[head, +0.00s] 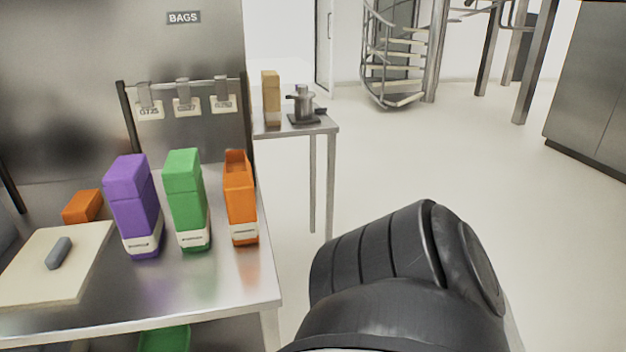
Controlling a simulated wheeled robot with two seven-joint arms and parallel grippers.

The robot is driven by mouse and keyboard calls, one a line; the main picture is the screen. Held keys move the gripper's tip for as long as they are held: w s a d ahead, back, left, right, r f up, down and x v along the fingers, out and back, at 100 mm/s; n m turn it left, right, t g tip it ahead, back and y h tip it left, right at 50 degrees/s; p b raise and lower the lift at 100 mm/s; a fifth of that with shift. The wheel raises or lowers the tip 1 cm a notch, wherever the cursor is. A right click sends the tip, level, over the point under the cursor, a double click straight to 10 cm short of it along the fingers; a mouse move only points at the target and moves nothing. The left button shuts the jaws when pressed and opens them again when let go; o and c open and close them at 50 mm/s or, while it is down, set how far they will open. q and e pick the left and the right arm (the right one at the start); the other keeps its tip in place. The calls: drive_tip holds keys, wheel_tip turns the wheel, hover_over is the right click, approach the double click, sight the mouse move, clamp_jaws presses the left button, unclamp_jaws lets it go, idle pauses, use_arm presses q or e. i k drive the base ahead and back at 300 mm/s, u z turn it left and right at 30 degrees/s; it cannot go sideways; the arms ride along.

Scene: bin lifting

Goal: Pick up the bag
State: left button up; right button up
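Three upright bags stand in a row on the metal table at the left of the head view. A purple bag (133,203) is on the left, a green bag (186,200) in the middle, and an orange bag (240,200) on the right near the table's right edge. The orange bag looks open at its top. Which bag the task means cannot be told from the view. A black part of my own arm fills the lower middle of the view, apart from the bags. Neither gripper shows.
The metal table (215,287) holds a pale board (30,285) with a grey tool (59,253) and an orange block (83,206). A tag rack (188,84) stands behind the bags. A side table (325,128) bears a tan bag (271,97) and a metal device (304,105). Floor at right is clear.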

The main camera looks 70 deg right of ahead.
sight(237, 181)
drive_tip(key=z, duration=1.9)
drive_tip(key=i, duration=0.5)
drive_tip(key=z, duration=0.05)
drive_tip(key=k, duration=0.5)
drive_tip(key=u, duration=2.55)
drive_tip(key=k, duration=1.15)
drive_tip(key=z, duration=1.7)
drive_tip(key=i, duration=0.4)
